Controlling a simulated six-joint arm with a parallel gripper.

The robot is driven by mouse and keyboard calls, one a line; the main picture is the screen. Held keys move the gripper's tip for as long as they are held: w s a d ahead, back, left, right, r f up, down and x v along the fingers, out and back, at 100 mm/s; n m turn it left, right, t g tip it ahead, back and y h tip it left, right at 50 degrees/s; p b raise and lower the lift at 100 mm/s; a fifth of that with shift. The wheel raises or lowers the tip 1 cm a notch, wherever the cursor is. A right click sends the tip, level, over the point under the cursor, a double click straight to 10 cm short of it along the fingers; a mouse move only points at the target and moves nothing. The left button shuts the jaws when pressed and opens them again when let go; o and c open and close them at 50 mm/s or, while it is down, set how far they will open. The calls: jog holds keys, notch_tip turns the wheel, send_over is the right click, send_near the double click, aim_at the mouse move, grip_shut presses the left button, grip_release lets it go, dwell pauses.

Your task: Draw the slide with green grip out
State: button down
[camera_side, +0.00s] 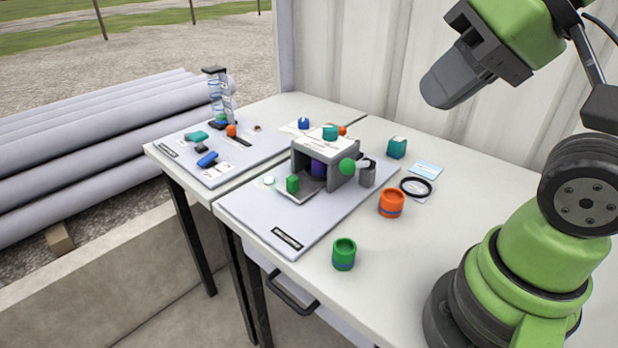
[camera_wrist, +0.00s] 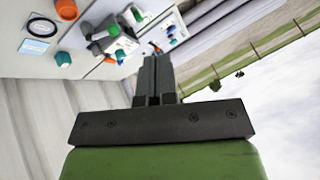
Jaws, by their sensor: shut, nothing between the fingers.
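A grey box-like housing (camera_side: 343,170) with a white top stands on a pale board (camera_side: 262,222) in the side view. A purple piece (camera_side: 318,167) shows inside its open front. A flat grey plate (camera_side: 305,192) reaches out of that front, with a green upright grip (camera_side: 292,184) at its outer end. A green ball (camera_side: 347,167) shows at the housing's right side; how it is attached I cannot tell. The housing also appears small in the wrist view (camera_wrist: 101,44). My gripper (camera_side: 436,92) is high above the table, right of the housing and well apart. Its fingers (camera_wrist: 157,75) are shut and empty.
An orange container (camera_side: 391,203), a green container (camera_side: 344,254), a black ring (camera_side: 416,187) and a teal block (camera_side: 397,147) stand on the table right of the board. A second board (camera_side: 225,172) with a clear tower (camera_side: 220,97) lies left. A corrugated wall rises behind.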

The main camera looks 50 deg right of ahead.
jog(key=c, duration=1.8)
grip_release()
jog(key=o, duration=0.4)
jog(key=shift+w, duration=0.1)
jog(key=shift+c, duration=0.2)
jog(key=o, duration=0.5)
jog(key=shift+n+g+h, duration=0.3)
jog(key=shift+n+g, duration=0.2)
jog(key=shift+g, duration=0.4)
jog(key=w, duration=0.2)
jog(key=w+r, duration=0.1)
jog(key=w, duration=0.2)
jog(key=w+d, duration=0.1)
jog(key=w, duration=0.2)
jog(key=shift+r, duration=0.4)
jog(key=n+g+h, duration=0.1)
jog(key=n+g, duration=0.2)
jog(key=g, duration=0.2)
send_over(291, 178)
notch_tip(291, 178, down, 20)
jog(key=shift+d, duration=0.15)
notch_tip(291, 178, down, 10)
jog(key=shift+f, duration=0.1)
grip_shut()
